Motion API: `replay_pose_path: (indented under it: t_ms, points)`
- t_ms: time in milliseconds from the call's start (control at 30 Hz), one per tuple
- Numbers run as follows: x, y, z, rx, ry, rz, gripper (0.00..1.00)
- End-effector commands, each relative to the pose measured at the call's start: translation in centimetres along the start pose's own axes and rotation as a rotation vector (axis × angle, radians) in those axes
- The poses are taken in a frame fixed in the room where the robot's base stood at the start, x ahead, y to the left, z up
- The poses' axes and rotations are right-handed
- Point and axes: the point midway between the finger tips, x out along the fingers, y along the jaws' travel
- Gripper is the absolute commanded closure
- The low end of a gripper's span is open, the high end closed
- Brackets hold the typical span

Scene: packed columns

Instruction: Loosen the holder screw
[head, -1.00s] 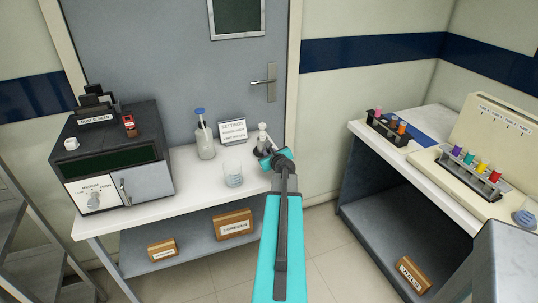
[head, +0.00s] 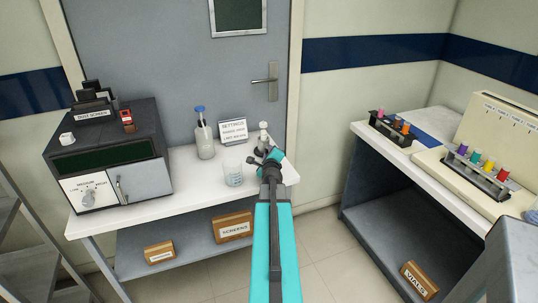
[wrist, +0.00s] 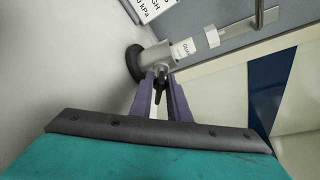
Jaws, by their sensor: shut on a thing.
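The holder (wrist: 157,56) shows in the wrist view as a grey metal body on a round dark base, with a labelled white column (wrist: 183,48). Its small dark holder screw (wrist: 160,84) sticks out toward my gripper (wrist: 160,80). The two purple fingers are shut on the screw, one on each side. In the head view the holder (head: 263,130) stands at the right end of the white bench, partly hidden by my arm. The fingers are hard to make out there.
On the bench (head: 190,178) near the holder stand a beaker (head: 233,175), a settings sign (head: 233,131) and a blue-capped bottle (head: 204,138). A side table with vial racks (head: 475,180) stands at the right.

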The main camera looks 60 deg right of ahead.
Motion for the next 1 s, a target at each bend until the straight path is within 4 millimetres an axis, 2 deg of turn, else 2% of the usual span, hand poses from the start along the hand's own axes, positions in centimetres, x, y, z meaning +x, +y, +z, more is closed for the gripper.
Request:
replay_pose_path:
  t_ms: [367,400,433,767,1000]
  points:
    - [0.01,0.01,-0.11,-0.004,0.001,-0.002,1.0]
    - [0.01,0.01,-0.11,-0.004,0.001,-0.001,0.79]
    - [0.01,0.01,-0.12,-0.003,0.001,-0.001,0.75]
    - [-0.05,-0.01,-0.04,-0.003,0.001,-0.002,0.75]
    - [-0.94,0.11,0.32,-0.003,0.0,-0.001,0.75]
